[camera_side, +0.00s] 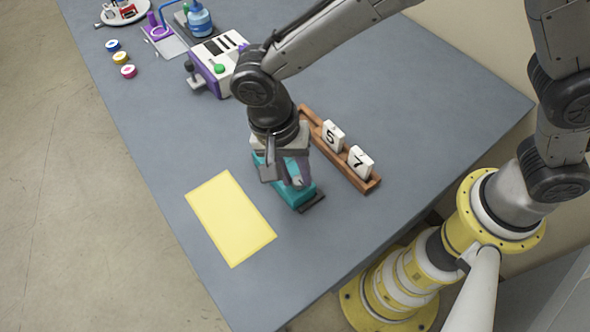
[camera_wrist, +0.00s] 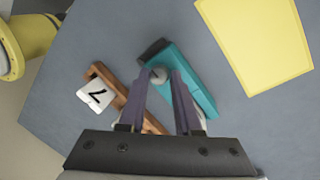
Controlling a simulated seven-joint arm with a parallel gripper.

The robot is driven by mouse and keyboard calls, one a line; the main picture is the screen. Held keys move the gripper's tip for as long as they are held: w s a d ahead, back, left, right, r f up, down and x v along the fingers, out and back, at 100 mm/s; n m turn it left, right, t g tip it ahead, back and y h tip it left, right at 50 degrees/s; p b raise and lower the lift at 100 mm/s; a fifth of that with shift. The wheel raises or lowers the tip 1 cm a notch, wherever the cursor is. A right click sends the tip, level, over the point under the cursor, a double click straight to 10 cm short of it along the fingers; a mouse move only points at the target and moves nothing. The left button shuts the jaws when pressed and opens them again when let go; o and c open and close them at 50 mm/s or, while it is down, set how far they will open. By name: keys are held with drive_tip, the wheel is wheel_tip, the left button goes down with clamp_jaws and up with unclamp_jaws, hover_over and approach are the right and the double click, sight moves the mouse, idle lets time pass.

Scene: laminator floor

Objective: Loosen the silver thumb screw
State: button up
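A teal block-like tool (camera_side: 302,196) lies on the grey table under my gripper, and it also shows in the wrist view (camera_wrist: 197,88). It has a dark plate at one end (camera_wrist: 151,48). A small round grey knob, which looks like the silver thumb screw (camera_wrist: 158,75), sits at the teal tool's edge near that end. My gripper (camera_wrist: 161,72) points down with a fingertip on either side of the knob. The fingers look apart, with a slight gap on the right; contact on the left is unclear. In the side view my gripper hides the knob.
A wooden rack (camera_side: 366,184) with white tiles marked 5 (camera_side: 332,135) and 7 (camera_side: 360,161) stands close beside the teal tool. A yellow sheet (camera_side: 231,219) lies on the other side. A white and purple machine (camera_side: 216,58) and coloured rolls (camera_side: 120,58) are at the far end.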

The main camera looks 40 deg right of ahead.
clamp_jaws()
drive_tip(key=shift+n, duration=0.4)
drive_tip(key=n, duration=0.3)
drive_tip(key=shift+s+a+t+h, duration=0.1)
drive_tip(key=shift+t+h, duration=0.2)
drive_tip(key=n, duration=0.3)
drive_tip(key=shift+s+r+n+t, duration=0.1)
drive_tip(key=shift+n+t, duration=0.2)
drive_tip(key=shift+t, duration=0.1)
drive_tip(key=n+t, duration=0.1)
drive_tip(key=n, duration=0.4)
drive_tip(key=shift+s+n, duration=0.15)
drive_tip(key=shift+n, duration=0.15)
drive_tip(key=n, duration=0.4)
drive_tip(key=shift+s+n+t, duration=0.1)
drive_tip(key=shift+n+t, duration=0.3)
